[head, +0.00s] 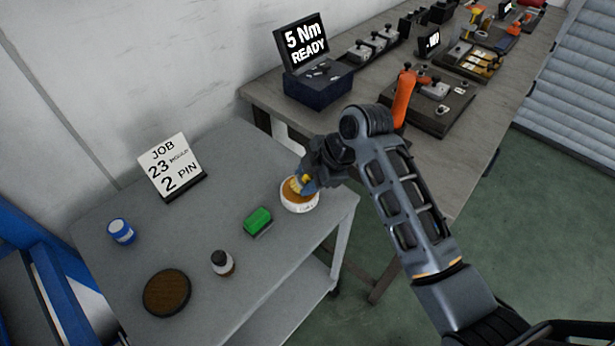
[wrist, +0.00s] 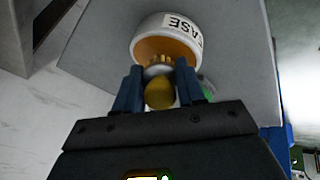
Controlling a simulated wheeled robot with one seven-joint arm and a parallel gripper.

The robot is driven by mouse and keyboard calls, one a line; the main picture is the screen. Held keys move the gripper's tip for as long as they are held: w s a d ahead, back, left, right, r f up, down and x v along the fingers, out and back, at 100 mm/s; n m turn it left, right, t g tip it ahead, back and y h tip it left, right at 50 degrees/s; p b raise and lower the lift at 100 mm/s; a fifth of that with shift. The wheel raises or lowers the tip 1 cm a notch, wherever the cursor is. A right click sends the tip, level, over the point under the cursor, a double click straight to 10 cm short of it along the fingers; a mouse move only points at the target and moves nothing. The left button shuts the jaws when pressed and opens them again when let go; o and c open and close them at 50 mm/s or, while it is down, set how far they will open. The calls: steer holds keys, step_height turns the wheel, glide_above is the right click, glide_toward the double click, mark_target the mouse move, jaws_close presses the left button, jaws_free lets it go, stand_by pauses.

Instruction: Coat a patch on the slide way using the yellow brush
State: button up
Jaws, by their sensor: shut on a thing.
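My gripper (wrist: 158,92) is shut on the yellow brush (wrist: 159,93), with a blue finger on each side of its rounded yellow handle. The brush's bristles point into a white tub of amber grease (wrist: 150,24), labelled "...EASE". In the head view the white tub (head: 299,204) stands at the right edge of the grey cart, and my gripper (head: 303,183) is over it with the yellow brush (head: 295,186) at its opening. Whether the bristles touch the grease cannot be told. I cannot identify the slide way with certainty in these views.
On the grey cart (head: 120,270) are a green block (head: 257,221), a dark-capped bottle (head: 222,263), a blue jar (head: 121,231), a brown disc (head: 166,292) and a job sign (head: 171,165). The workbench (head: 343,117) behind carries a "5 Nm READY" box (head: 318,85), an orange-handled tool (head: 404,97) and several fixtures.

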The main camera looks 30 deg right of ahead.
steer(key=shift+s+f, duration=0.1)
steer(key=shift+f, duration=0.05)
steer(key=shift+r+p, duration=2.9)
steer(key=shift+r, duration=0.75)
steer(key=shift+f, duration=0.15)
